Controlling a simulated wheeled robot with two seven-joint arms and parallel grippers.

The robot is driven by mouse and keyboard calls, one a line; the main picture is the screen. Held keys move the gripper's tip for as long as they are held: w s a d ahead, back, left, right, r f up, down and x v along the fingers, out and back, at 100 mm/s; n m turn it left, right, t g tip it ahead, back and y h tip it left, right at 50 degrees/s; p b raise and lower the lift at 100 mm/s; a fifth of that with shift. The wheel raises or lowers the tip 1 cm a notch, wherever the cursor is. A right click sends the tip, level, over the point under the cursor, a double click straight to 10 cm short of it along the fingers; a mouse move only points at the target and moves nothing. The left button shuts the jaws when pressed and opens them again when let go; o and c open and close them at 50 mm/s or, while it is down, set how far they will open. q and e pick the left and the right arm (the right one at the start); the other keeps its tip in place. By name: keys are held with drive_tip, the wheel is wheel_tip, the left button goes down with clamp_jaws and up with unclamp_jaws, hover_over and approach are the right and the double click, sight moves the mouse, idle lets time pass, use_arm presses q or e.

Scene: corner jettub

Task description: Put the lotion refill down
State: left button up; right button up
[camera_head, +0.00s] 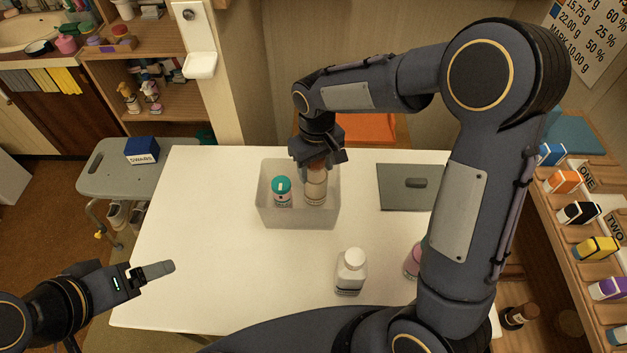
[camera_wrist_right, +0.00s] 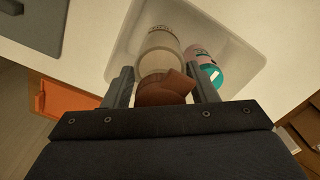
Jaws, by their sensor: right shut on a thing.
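The lotion refill seems to be the pale, cream-coloured bottle with a brown cap (camera_head: 316,188), standing about upright in the right part of a translucent bin (camera_head: 300,219). My right gripper (camera_head: 317,163) points down from above and is shut on its cap. In the right wrist view the gripper (camera_wrist_right: 163,88) has a finger on each side of the brown cap, with the bottle (camera_wrist_right: 160,48) beyond it. Whether the bottle's base touches the bin floor is hidden. My left gripper (camera_head: 158,270) is over the table's left front; its finger gap cannot be made out.
A teal-capped jar (camera_head: 282,192) stands in the bin beside the bottle. A white bottle (camera_head: 350,272) and a partly hidden pink item (camera_head: 412,262) stand at the front of the white table (camera_head: 200,230). A grey board (camera_head: 400,198) lies right of the bin. The table's left is clear.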

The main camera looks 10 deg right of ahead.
drive_tip(key=shift+f, duration=2.25)
drive_tip(key=shift+f, duration=0.2)
drive_tip(key=o, duration=1.5)
wheel_tip(320, 180, up, 12)
drive_tip(key=shift+r, duration=0.25)
